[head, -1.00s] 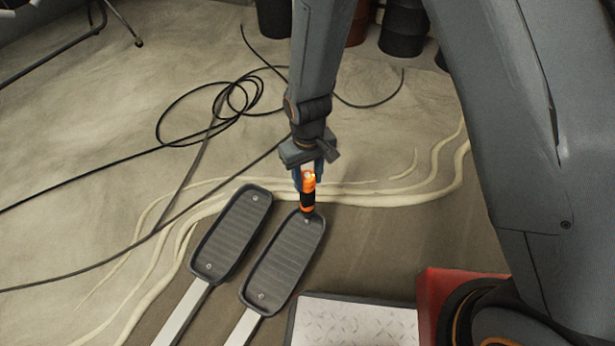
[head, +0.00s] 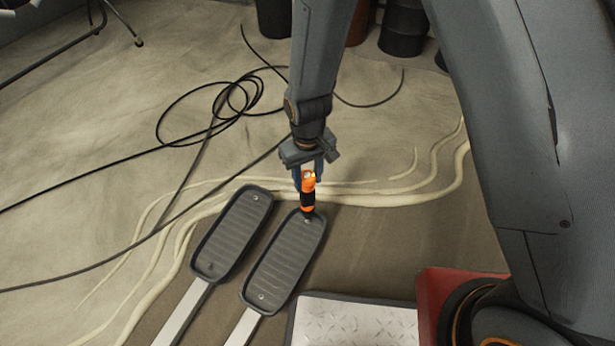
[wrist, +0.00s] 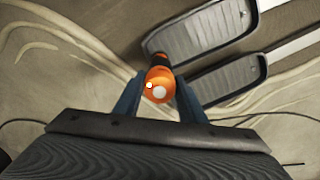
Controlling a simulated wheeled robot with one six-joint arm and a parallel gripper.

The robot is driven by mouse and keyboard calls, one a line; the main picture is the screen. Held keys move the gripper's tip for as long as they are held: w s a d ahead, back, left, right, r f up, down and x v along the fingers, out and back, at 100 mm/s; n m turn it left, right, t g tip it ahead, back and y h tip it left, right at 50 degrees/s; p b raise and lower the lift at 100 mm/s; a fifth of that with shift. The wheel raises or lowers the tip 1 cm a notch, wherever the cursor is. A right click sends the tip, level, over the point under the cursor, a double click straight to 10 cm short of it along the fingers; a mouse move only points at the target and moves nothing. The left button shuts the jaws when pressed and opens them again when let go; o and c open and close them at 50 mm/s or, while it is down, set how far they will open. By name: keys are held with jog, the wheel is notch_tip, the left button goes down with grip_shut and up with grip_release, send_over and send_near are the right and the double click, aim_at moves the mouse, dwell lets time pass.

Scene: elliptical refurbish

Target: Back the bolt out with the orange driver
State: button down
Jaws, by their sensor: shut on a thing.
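My gripper (head: 308,172) is shut on the orange driver (head: 308,183), which has a black band and stands nearly upright. The driver's lower end is at the far end of the right pedal (head: 285,265), over or beside a small bolt (head: 307,219) there. I cannot tell whether the tip touches the bolt. In the wrist view the driver (wrist: 160,88) sits between the two blue fingers and hides the bolt under it. The right pedal has another bolt (head: 262,296) at its near end. The left pedal (head: 235,235) has bolts at both ends.
Black cable (head: 215,125) coils on the floor at the left. Pale hoses (head: 400,200) run behind the pedals. Dark drums (head: 403,30) stand at the back.

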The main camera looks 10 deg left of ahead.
jog(key=shift+r, duration=0.15)
jog(key=shift+r+p, duration=3.85)
jog(key=shift+r, duration=0.5)
